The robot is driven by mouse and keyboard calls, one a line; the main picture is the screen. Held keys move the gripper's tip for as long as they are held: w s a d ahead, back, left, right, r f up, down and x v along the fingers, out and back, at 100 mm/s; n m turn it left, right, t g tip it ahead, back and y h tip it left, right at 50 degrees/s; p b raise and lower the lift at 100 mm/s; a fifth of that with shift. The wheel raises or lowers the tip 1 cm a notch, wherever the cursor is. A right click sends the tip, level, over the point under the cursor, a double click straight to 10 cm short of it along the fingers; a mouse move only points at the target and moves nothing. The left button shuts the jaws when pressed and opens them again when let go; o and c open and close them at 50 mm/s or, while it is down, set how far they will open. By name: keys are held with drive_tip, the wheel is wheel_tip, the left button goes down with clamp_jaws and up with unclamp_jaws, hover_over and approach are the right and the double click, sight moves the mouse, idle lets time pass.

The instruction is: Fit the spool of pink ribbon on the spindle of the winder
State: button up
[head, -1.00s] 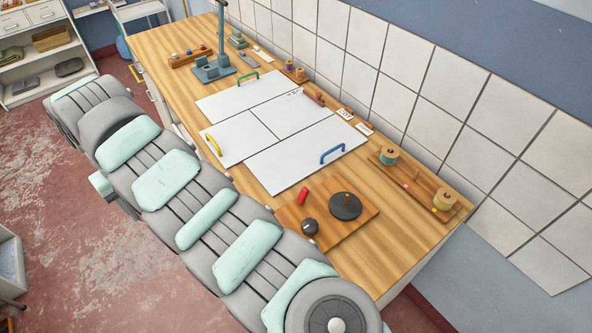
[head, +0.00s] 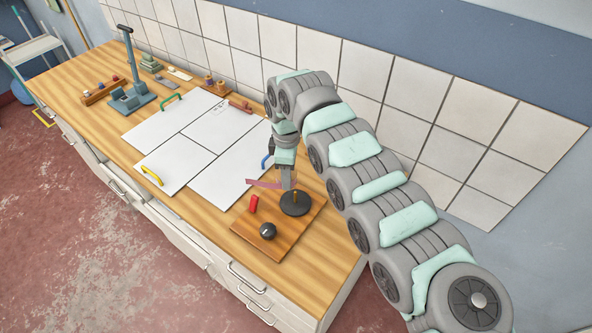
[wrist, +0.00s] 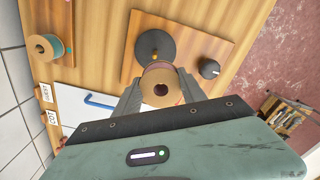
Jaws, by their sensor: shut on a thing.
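The spool of pink ribbon (wrist: 161,89) has a tan flange with a dark centre hole. My gripper (wrist: 161,78) is shut on it, one finger on each side. In the head view my gripper (head: 288,182) is over the winder's board (head: 285,228), and a pink strip (head: 262,183) shows beside it. The winder has a dark round plate (head: 295,205) with a brass spindle (wrist: 155,55) standing on it. In the wrist view the spool appears just below the spindle and apart from it. The spool body is mostly hidden in the head view.
A red piece (head: 253,204) and a dark knob (head: 268,231) are on the winder board. White panels (head: 205,140) with coloured handles lie to the left. Another spool with teal thread (wrist: 45,47) stands near the tiled wall (head: 400,95).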

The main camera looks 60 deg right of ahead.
drive_tip(key=shift+s+d+f, duration=0.1)
drive_tip(key=shift+s+d, duration=0.6)
drive_tip(key=shift+s, duration=0.35)
drive_tip(key=shift+f, duration=0.1)
wheel_tip(320, 180, down, 4)
drive_tip(key=shift+r+b, duration=0.1)
drive_tip(key=shift+b, duration=0.75)
drive_tip(key=shift+f, duration=0.35)
idle(0.4)
drive_tip(key=shift+f, duration=0.7)
drive_tip(key=shift+f, duration=0.35)
drive_tip(key=shift+f, duration=0.75)
